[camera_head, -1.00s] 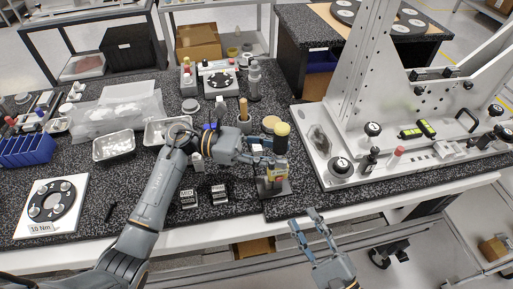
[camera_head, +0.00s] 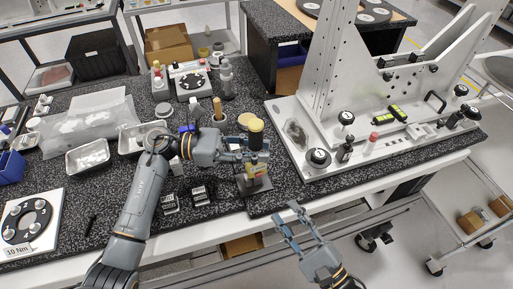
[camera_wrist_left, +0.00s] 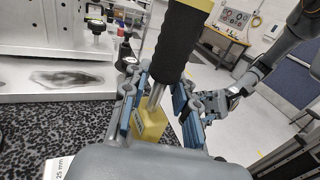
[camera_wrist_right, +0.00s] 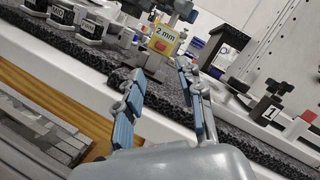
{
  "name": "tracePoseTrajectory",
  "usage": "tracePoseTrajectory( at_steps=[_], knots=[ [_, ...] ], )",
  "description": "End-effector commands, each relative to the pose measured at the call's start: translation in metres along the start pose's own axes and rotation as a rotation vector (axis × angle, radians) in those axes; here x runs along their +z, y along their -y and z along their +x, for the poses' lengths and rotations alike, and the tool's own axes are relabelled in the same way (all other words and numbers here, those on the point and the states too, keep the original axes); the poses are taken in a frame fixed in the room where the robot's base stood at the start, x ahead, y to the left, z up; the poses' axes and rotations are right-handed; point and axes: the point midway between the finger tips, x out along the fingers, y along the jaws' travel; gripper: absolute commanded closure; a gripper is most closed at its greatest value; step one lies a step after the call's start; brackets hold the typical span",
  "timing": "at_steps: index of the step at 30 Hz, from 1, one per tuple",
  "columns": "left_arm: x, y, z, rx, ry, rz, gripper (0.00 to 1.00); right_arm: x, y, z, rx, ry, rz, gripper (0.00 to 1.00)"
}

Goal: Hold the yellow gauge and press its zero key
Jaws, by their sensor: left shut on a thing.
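The yellow gauge (camera_head: 257,169) is upright at the dark stand (camera_head: 250,187) near the bench's front edge. A black handle with a yellow cap (camera_head: 256,126) rises above it. In the left wrist view, the handle (camera_wrist_left: 176,45) continues through a metal shaft to the yellow body (camera_wrist_left: 150,122). My left gripper (camera_head: 262,155) is shut around the gauge's shaft, its fingers on both sides. The right wrist view shows the gauge's face (camera_wrist_right: 164,38) reading "2 mm"; I cannot make out the zero key. My right gripper (camera_head: 285,212) is open and empty, below and right of the gauge, off the bench.
A white fixture (camera_head: 350,150) with knobs and a tall column fills the bench's right side. Small labelled blocks (camera_head: 199,194) lie left of the stand. Metal trays (camera_head: 88,157) and a torque plate (camera_head: 30,222) are farther left. Free space lies before the bench edge.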

Motion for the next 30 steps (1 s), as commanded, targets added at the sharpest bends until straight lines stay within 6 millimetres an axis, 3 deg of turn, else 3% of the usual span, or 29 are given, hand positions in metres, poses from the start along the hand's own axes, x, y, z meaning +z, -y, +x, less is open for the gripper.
tracePoseTrajectory(
  at_steps=[14, 20, 30],
  knots=[
    [-0.0004, 0.0, -0.0005, 0.0, -0.001, -0.001, 1.0, 0.0, 0.0, 0.0, 0.0, 0.0, 0.0, 0.62],
    [-0.0004, 0.0, -0.0005, 0.0, -0.001, -0.001, 1.0, 0.0, 0.0, 0.0, 0.0, 0.0, 0.0, 1.0],
    [-0.0006, 0.0, -0.0006, 0.0, -0.002, -0.001, 1.0, 0.0, 0.0, 0.0, 0.0, 0.0, 0.0, 1.0]
  ],
)
